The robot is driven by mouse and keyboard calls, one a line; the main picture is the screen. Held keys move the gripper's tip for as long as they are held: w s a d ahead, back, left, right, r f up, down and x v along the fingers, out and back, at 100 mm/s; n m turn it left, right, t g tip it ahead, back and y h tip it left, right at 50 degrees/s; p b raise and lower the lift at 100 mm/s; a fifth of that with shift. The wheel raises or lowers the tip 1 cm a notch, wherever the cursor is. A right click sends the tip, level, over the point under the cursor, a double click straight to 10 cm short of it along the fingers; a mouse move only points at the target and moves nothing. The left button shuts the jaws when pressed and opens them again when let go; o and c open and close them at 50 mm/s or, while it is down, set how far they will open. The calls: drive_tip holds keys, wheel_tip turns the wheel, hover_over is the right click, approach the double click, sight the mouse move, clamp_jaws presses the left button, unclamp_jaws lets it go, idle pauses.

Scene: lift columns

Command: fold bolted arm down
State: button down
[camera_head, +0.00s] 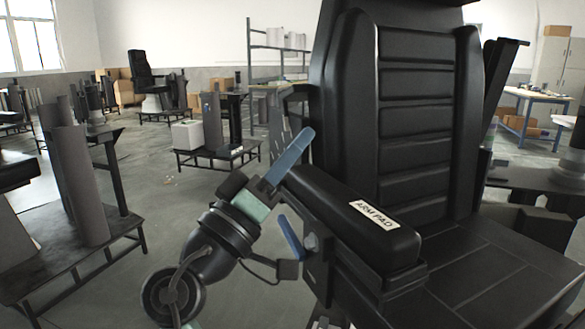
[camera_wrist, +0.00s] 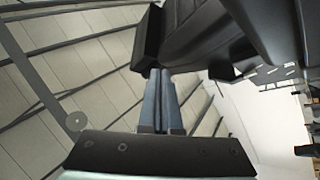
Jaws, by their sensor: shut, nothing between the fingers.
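The black chair (camera_head: 416,120) fills the right half of the head view. Its padded arm (camera_head: 340,212), labelled "ARM PAD", lies low beside the seat, sloping slightly toward the front. A bracket (camera_head: 318,268) with a silver bolt is under the pad's left side, with a blue piece (camera_head: 290,237) beside it. My gripper (camera_head: 307,135) is at the rear left end of the pad, its blue fingers pointing up and right. In the wrist view, the fingers (camera_wrist: 160,74) are together and empty, close to a dark block (camera_wrist: 147,40); contact is unclear.
A dark part (camera_head: 500,68) stands raised behind the chair's right side. A low stand with grey columns (camera_head: 78,185) is at left. Another stand with a white box (camera_head: 187,135) is behind. Open floor lies between them.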

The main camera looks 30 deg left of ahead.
sight(311, 234)
drive_tip(key=d+f+m+h+b, duration=0.1)
drive_tip(key=f+m+h+b, duration=0.2)
drive_tip(key=b, duration=0.4)
drive_tip(key=s+d+f+m+h+b, duration=0.1)
drive_tip(key=f+m+h+b, duration=0.1)
drive_tip(key=f+m+b, duration=0.2)
drive_tip(key=s+d+f+m+g+h+b, duration=0.1)
drive_tip(key=f+m+h+b, duration=0.2)
drive_tip(key=b, duration=0.6)
drive_tip(key=shift+s+d+f+m+h+b, duration=0.2)
drive_tip(key=shift+d+f+m+h+b, duration=0.1)
drive_tip(key=shift+d+f+m, duration=0.1)
drive_tip(key=shift+f+b, duration=0.85)
drive_tip(key=shift+b, duration=0.35)
drive_tip(key=shift+d+f, duration=0.1)
